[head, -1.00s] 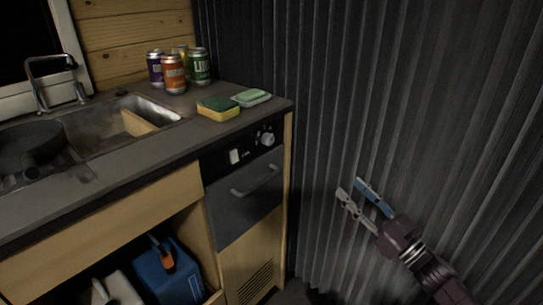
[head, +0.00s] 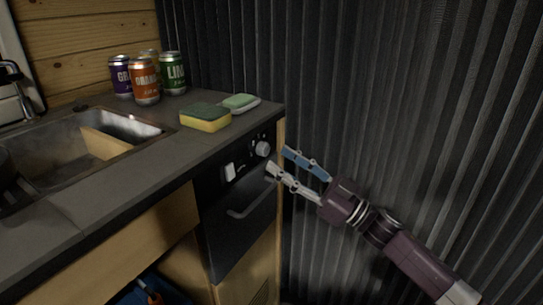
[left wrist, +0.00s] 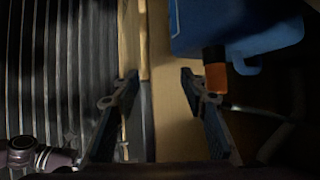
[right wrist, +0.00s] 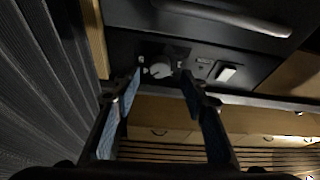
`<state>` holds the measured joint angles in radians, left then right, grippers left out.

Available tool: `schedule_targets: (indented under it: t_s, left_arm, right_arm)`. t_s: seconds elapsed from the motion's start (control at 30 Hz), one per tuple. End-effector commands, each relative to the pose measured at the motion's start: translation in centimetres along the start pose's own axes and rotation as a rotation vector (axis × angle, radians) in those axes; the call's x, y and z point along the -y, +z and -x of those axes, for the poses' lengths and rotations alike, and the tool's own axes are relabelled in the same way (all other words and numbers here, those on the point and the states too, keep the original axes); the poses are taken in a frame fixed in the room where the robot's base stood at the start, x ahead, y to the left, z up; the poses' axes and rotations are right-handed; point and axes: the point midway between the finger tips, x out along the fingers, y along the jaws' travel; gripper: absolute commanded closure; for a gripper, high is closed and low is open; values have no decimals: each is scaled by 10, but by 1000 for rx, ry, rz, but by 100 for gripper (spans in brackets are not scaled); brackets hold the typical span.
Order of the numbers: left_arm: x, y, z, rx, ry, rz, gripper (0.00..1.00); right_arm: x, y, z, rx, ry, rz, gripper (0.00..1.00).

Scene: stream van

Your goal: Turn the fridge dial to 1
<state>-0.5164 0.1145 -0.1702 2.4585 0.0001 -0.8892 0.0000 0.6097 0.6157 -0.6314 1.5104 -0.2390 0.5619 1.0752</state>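The fridge (head: 240,210) is a dark unit under the counter's right end, with a black control panel and a bar handle. Its dial (head: 263,149) is a pale round knob near the panel's right end; a white switch (head: 230,171) sits left of it. My right gripper (head: 279,160) is open, with its fingertips just right of the dial and pointing at the panel. In the right wrist view the dial (right wrist: 160,70) shows between the open fingers, beyond their tips. The dial's markings are too small to read. My left gripper (left wrist: 158,85) is open and empty, out of the head view.
On the counter (head: 130,165) stand several cans (head: 145,82), a yellow-green sponge (head: 205,117) and a pale green one (head: 239,103). A sink (head: 90,150) is at left. A blue container (left wrist: 235,30) is near my left gripper. A corrugated dark wall (head: 400,100) closes the right side.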

Motion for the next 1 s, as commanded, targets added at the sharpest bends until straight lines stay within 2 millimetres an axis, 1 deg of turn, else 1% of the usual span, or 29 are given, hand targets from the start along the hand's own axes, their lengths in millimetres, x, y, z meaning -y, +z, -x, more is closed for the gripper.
schedule_targets:
  t_s: [0.03, 0.2, 0.33, 0.57, 0.9, 0.93, 1.0]
  left_arm:
    - [0, -2, -1, -10, 1, 0, 60]
    - [-2, -14, -2, -63, 4, 0, 60]
    - [-2, -18, -2, -78, 5, 0, 60]
    - [-2, -19, -2, -81, 5, 0, 60]
    - [-3, -18, -2, -79, 5, 0, 60]
    - [-3, -18, -2, -79, 5, 0, 60]
    - [-3, -18, -2, -79, 5, 0, 60]
  right_arm:
    - [0, -1, -9, -3, -1, 1, 60]
    - [0, 0, -27, -1, 0, 1, 60]
    - [0, 0, -33, 0, 0, 1, 60]
    - [0, 0, -33, 1, 0, 1, 60]
    - [0, 0, -33, 1, 1, 1, 97]
    - [0, 0, -33, 1, 1, 1, 100]
    - [0, 0, -33, 1, 0, 2, 100]
